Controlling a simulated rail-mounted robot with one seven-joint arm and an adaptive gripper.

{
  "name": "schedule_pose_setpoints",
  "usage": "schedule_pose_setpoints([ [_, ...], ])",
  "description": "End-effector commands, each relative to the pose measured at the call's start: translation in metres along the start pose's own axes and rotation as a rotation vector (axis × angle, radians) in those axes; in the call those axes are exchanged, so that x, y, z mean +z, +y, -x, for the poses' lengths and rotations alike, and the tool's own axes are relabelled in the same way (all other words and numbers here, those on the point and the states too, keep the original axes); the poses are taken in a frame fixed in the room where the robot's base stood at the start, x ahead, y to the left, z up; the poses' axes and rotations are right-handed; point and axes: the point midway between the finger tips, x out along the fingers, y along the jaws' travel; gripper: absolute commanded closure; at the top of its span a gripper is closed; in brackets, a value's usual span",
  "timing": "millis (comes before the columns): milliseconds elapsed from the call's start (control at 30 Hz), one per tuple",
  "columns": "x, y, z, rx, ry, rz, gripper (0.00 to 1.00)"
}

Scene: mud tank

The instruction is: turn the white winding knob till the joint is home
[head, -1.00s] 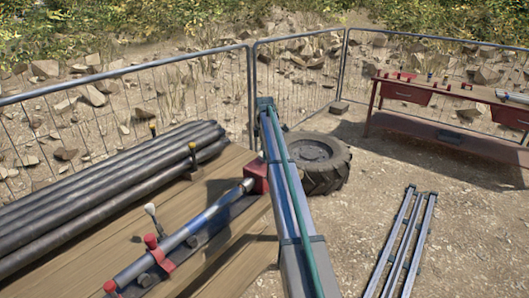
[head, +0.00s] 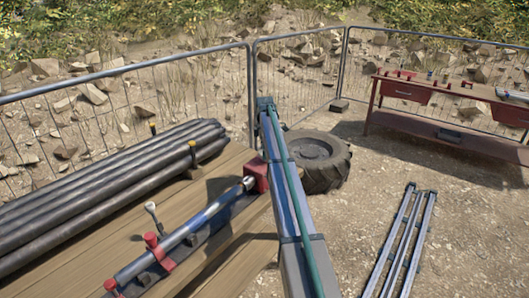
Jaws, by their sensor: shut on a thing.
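The white knob (head: 150,206) sits at the top of a short, thin grey stem on the wooden deck at the left, tilted slightly. It stands beside a long blue-grey rod (head: 205,215) held in a dark cradle with red clamps (head: 152,241). The rod's upper end has a bright tip (head: 249,183) against or close to a red block (head: 262,177); I cannot tell whether they touch. My gripper does not show in this view, and nothing is seen holding the knob.
Dark pipes (head: 100,185) lie stacked at the left of the deck (head: 130,192). A long metal beam with a green line (head: 285,190) crosses the middle. A tyre (head: 320,160) lies behind it. Metal rails (head: 405,240) lie on the ground at right, near a red workbench (head: 440,117).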

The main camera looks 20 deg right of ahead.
Motion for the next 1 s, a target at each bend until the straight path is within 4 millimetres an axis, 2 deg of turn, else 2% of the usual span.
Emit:
schedule_pose_setpoints([
  [367, 0.0, -0.0002, 0.0, -0.002, 0.0, -0.191, 0.79],
  [1000, 0.0001, -0.0001, 0.0001, -0.001, -0.001, -0.79, 0.79],
])
